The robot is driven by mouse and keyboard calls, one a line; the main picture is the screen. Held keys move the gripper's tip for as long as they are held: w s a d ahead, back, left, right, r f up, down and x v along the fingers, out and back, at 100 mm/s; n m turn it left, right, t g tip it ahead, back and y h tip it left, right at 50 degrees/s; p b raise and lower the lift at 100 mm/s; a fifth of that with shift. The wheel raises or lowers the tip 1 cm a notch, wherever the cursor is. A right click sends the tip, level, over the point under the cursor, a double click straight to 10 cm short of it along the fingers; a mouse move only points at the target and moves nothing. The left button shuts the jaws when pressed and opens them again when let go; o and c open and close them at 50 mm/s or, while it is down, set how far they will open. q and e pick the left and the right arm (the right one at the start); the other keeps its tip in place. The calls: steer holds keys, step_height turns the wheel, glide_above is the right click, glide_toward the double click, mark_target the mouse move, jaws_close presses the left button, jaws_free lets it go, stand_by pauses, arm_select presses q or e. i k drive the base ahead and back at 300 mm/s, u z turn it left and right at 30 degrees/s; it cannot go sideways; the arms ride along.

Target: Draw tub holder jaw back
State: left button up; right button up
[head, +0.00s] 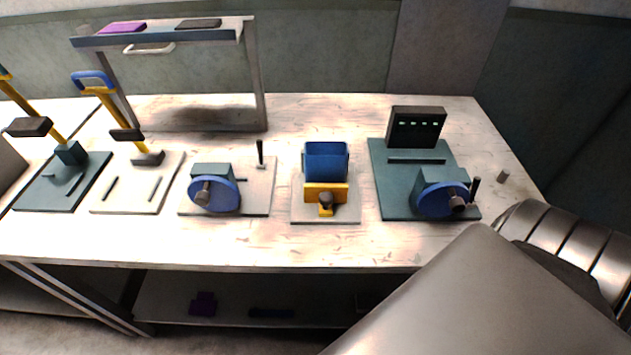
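The tub holder stands near the middle of the bench in the head view, on a pale base plate (345,211). A blue tub (326,161) sits upright at its back. A yellow jaw (339,193) stands at the tub's front side, and I cannot tell whether they touch. A dark knob (326,201) on a yellow mount sticks out from the jaw toward the front. A large grey metal arm part of mine fills the lower right corner. Neither gripper's fingers show in this view.
Right of the holder is a teal plate with a blue wheel (441,199) and a dark panel box (416,127). Left is another blue wheel (214,195) with a handle. Two yellow-levered presses stand further left, and a raised shelf (165,39) behind. The bench front (290,248) is clear.

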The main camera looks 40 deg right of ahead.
mark_target(325, 195)
steer(key=k, duration=1.05)
steer(key=z, duration=0.95)
